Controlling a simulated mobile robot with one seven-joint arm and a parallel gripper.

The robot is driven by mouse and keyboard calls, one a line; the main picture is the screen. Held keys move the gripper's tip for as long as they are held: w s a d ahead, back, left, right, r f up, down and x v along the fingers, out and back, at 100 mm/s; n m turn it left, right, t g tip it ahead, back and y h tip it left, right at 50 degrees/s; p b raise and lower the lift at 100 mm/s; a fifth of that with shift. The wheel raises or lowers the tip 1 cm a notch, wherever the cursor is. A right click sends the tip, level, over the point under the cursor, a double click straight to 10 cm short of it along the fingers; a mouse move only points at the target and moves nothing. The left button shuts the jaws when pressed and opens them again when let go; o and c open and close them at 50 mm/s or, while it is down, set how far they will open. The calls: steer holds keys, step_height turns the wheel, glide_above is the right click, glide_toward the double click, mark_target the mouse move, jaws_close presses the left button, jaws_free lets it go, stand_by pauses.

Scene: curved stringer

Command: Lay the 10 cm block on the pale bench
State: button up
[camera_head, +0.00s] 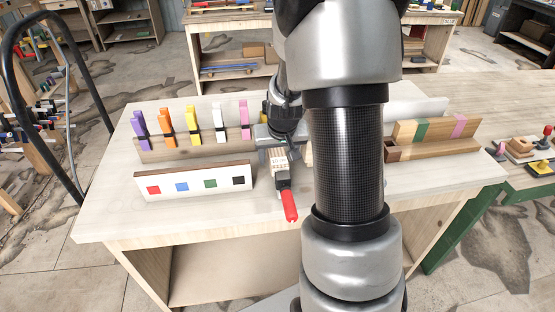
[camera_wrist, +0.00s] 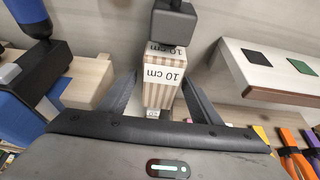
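The 10 cm block (camera_wrist: 163,78), striped pale and brown with "10 cm" printed on it, is between the two fingers of my gripper (camera_wrist: 160,85) in the wrist view. In the head view the block (camera_head: 279,158) is below my gripper (camera_head: 280,138), over the middle of the pale bench (camera_head: 240,212). A dark grey clamp head (camera_wrist: 174,22) meets the block's end; its red handle (camera_head: 290,206) points towards the bench's front edge. The block's underside is hidden.
A white board with coloured squares (camera_head: 195,192) stands left of the block. Behind it a rack holds coloured clips (camera_head: 193,127). A wooden trough with coloured blocks (camera_head: 440,150) is on the right. The bench's front left is bare. My arm hides part of the bench.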

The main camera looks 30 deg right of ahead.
mark_target(278, 155)
steer(key=c, duration=1.1)
steer(key=shift+r+p, duration=0.5)
steer(key=shift+p, duration=0.1)
step_height(278, 155, up, 9)
steer(key=shift+f, duration=0.1)
steer(key=shift+r, duration=0.35)
steer(key=shift+s, duration=0.1)
